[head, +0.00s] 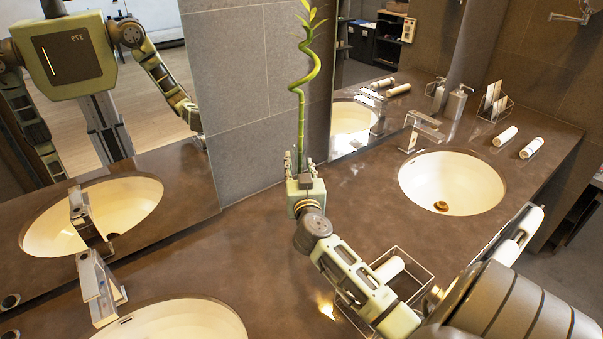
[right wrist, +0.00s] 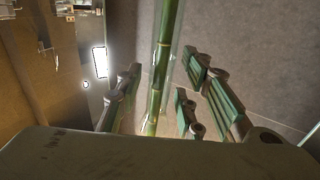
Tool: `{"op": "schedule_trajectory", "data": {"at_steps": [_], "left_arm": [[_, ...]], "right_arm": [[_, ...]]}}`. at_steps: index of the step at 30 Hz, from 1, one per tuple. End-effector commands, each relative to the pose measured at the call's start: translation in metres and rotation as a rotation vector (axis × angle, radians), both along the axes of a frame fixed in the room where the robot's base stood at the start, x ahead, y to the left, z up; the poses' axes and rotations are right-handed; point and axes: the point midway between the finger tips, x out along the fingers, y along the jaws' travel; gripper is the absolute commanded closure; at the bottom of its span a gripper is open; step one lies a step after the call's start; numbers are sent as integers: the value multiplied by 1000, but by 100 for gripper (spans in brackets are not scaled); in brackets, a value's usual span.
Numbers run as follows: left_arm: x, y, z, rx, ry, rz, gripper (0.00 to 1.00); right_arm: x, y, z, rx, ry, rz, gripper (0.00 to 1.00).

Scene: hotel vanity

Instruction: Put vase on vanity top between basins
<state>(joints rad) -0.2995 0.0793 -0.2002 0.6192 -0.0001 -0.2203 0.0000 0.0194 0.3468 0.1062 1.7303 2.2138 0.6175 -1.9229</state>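The vase is a narrow clear one with a green bamboo stem (head: 301,115), curled and leafy at its top. It stands upright near the back wall, between the two mirrors and behind my right gripper (head: 301,163). In the right wrist view, the stem (right wrist: 162,70) and a faint glass edge of the vase (right wrist: 177,50) lie between the spread fingers. The fingers look open, with no clear contact on the vase. The vase's base is hidden behind my gripper. The brown vanity top (head: 245,240) has a right basin (head: 450,180) and a left basin (head: 180,322). My left gripper is not in view.
A wire rack (head: 400,262) with a white roll stands under my right arm. Taps (head: 418,130) and (head: 98,285) rise behind the basins. Small rolls (head: 505,136), a soap dispenser (head: 457,102) and a card holder (head: 492,100) are at the right back.

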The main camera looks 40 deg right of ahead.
Motion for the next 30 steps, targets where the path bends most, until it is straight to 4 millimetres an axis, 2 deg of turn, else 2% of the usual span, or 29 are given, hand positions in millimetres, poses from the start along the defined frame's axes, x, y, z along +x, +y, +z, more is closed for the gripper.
{"op": "schedule_trajectory", "data": {"at_steps": [9, 15, 21, 30], "left_arm": [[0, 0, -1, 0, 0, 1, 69], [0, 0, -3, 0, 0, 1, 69], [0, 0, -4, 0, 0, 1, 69], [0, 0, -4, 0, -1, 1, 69]], "right_arm": [[-52, 39, -3, 1, 5, 3, 65], [-81, 60, -3, 2, 5, 2, 65], [-93, 68, -2, 1, 3, 0, 65], [-94, 69, -1, 2, 2, 0, 65]]}}
